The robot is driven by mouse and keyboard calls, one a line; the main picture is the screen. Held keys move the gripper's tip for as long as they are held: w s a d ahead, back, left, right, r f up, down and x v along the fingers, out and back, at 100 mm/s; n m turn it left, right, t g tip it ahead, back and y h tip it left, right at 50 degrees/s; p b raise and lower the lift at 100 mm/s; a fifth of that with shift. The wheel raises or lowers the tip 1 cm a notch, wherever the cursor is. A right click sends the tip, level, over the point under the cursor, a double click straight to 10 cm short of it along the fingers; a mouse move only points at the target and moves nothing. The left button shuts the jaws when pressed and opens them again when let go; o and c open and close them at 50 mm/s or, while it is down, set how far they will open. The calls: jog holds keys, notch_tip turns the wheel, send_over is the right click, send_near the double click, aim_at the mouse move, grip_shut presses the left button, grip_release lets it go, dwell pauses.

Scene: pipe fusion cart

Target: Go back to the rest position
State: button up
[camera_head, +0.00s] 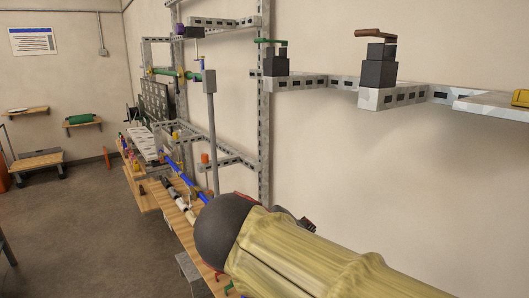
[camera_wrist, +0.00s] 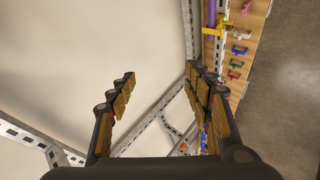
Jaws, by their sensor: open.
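My gripper (camera_wrist: 160,76) is open in the wrist view, its two padded fingers apart with nothing between them. Behind the gap are the pale wall and slotted metal rails. In the head view my arm, in a yellowish sleeve with a dark rounded joint, crosses the lower right. Only a small dark part of my gripper (camera_head: 307,224) shows beyond the sleeve there. The rest of it is hidden behind the arm.
A wooden bench (camera_head: 165,207) with pipes and small tools runs along the wall, left of my arm. A slotted metal frame (camera_head: 264,130) rises behind it. A rail (camera_head: 325,82) carries two dark blocks with handles. Open floor (camera_head: 85,220) lies at left.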

jog(key=s+d+f+m+g+y+b, duration=0.1)
jog(key=s+d+f+g+y, duration=0.15)
jog(key=s+f, duration=0.5)
jog(key=s+d+f+m+g+y+b, duration=0.1)
jog(key=s+d+f+g+y, duration=0.3)
jog(key=f, duration=0.7)
jog(key=s+d+f+m+t+h+b, duration=0.2)
jog(key=s+d+f+m+t, duration=0.1)
jog(key=s+d+m, duration=0.1)
jog(key=shift+s+d+m, duration=0.3)
jog(key=shift+s+d, duration=0.45)
jog(key=shift+d, duration=0.5)
jog(key=shift+f, duration=0.1)
